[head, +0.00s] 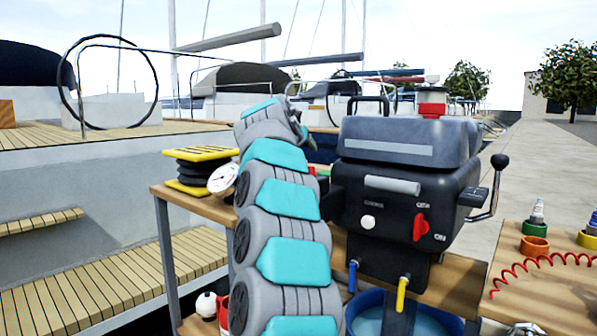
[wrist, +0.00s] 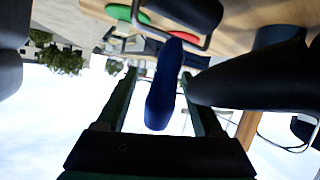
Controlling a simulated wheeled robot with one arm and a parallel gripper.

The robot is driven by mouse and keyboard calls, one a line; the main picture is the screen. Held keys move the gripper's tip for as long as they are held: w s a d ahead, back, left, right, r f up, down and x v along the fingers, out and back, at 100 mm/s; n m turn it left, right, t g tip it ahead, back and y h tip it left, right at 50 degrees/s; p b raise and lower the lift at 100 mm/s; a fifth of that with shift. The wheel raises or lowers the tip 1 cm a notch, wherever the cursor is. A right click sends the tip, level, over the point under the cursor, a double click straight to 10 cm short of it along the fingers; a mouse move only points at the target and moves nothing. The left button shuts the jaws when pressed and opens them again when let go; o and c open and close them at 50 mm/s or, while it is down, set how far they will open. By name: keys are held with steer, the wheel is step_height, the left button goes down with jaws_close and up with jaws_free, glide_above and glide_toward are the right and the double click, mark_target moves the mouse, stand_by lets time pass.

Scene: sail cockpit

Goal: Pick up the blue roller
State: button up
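In the wrist view, a dark blue elongated piece (wrist: 164,90), apparently the blue roller, stands out between the two fingers of my gripper (wrist: 159,73). The fingers are spread apart. A gap shows between the left finger and the blue piece; its upper part lies close to the right finger, and I cannot tell whether they touch. In the head view my grey and teal arm hides my gripper, and I cannot make out the roller there.
A dark outboard-like machine (head: 405,190) with a red switch stands right of my arm on a wooden bench (head: 455,268). Yellow-and-black bellows (head: 200,168) and a white gauge (head: 223,180) sit left of it. A blue tub (head: 362,300) is below. Coloured rings (head: 535,243) lie at right.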

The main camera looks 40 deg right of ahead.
jaws_close()
stand_by(0.3)
steer(key=shift+r, duration=0.1)
